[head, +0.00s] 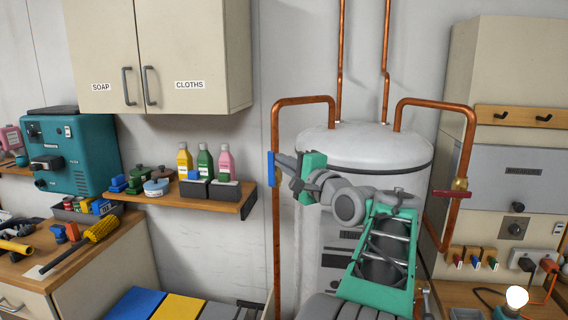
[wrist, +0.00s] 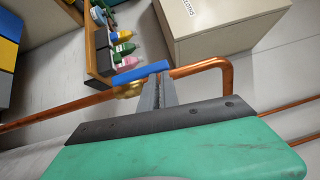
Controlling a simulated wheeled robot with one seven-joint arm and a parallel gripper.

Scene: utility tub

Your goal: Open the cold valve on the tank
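The tank (head: 364,150) is a white cylinder with copper pipes at its top. On its left pipe is a valve with a blue lever (head: 271,169), which I take as the cold valve. The lever stands upright, in line with the pipe. In the wrist view the blue lever (wrist: 126,76) also runs along the pipe, beside its brass body (wrist: 130,90). My gripper (head: 280,162) is at the lever, its fingers close together and the tips touching or nearly touching it. The fingers (wrist: 158,82) look shut, with no lever visible between them. A red-handled valve (head: 455,193) is on the right pipe.
A wooden shelf (head: 180,196) with bottles and small items is left of the blue valve. A wall cabinet (head: 160,55) hangs above it. A workbench (head: 90,262) with tools stands at the left. Grey wall fills the space between shelf and cabinet.

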